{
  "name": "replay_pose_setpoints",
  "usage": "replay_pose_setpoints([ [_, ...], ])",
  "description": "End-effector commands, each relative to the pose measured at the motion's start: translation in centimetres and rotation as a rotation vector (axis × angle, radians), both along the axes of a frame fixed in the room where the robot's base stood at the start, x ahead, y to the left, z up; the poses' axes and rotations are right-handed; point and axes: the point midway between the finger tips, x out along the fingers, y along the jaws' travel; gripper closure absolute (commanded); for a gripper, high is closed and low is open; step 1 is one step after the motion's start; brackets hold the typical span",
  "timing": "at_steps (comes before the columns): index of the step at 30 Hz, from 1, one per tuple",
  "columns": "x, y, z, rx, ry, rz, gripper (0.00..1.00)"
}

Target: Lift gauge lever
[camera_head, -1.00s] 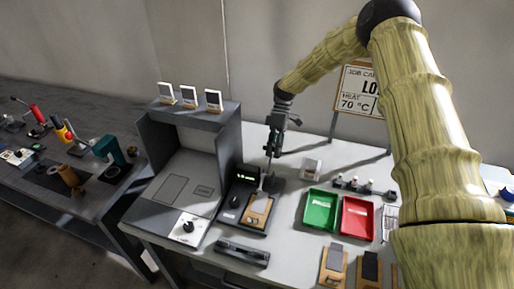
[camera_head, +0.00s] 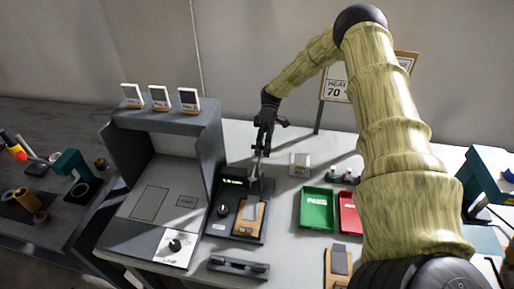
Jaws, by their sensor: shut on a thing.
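The gauge lever (camera_head: 256,169) rises at the back right of the gauge. My gripper (camera_head: 260,152) points down and is shut on the upper part of the lever. The fingertips are small here and partly hide the lever's top.
A grey booth (camera_head: 165,185) with several small cards on top stands left of the gauge. A green tray (camera_head: 317,210) marked PASS and a red tray (camera_head: 350,213) lie to the right. A dark bar-shaped holder (camera_head: 238,267) lies in front. A sign (camera_head: 337,88) stands behind.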

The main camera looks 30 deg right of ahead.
Motion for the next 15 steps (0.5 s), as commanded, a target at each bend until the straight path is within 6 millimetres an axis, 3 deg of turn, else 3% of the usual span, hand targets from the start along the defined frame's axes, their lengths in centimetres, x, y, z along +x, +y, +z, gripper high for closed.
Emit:
replay_pose_setpoints([
  [11, -0.06, -0.19, -0.06, 0.003, 0.0, -0.004, 1.0],
  [12, -0.06, -0.2, -0.07, 0.003, 0.0, -0.004, 0.84],
  [15, -0.1, -0.23, -0.08, 0.002, 0.001, -0.004, 0.65],
])
